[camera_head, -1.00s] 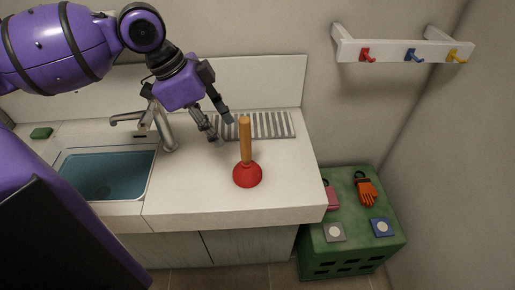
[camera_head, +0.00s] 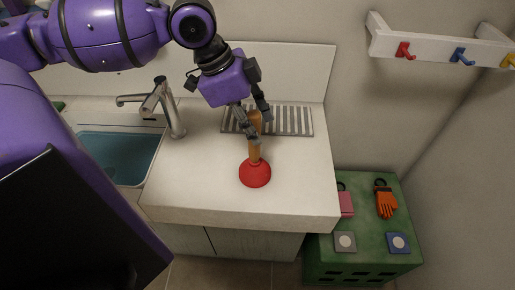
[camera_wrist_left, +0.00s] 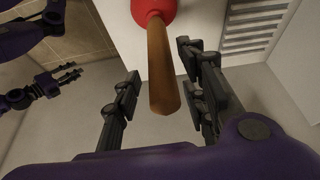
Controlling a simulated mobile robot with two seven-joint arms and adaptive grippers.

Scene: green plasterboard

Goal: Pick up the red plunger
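The red plunger stands upright on the white counter, with its red cup (camera_head: 255,173) down and its wooden handle up. My left gripper (camera_head: 259,122) is at the upper part of the handle and hides some of it. In the left wrist view the wooden handle (camera_wrist_left: 162,70) lies between the spread fingers of the left gripper (camera_wrist_left: 160,95), with gaps on both sides, so it is open. My right gripper (camera_wrist_left: 65,80) shows small at the left of the wrist view, its fingers apart; it is not in the head view.
A grey striped rack (camera_head: 290,120) lies behind the plunger. A chrome faucet (camera_head: 165,105) and blue sink (camera_head: 118,155) are at the left. A green crate (camera_head: 370,220) with gloves and small square items stands right of the counter. A hook rail (camera_head: 435,45) is on the wall.

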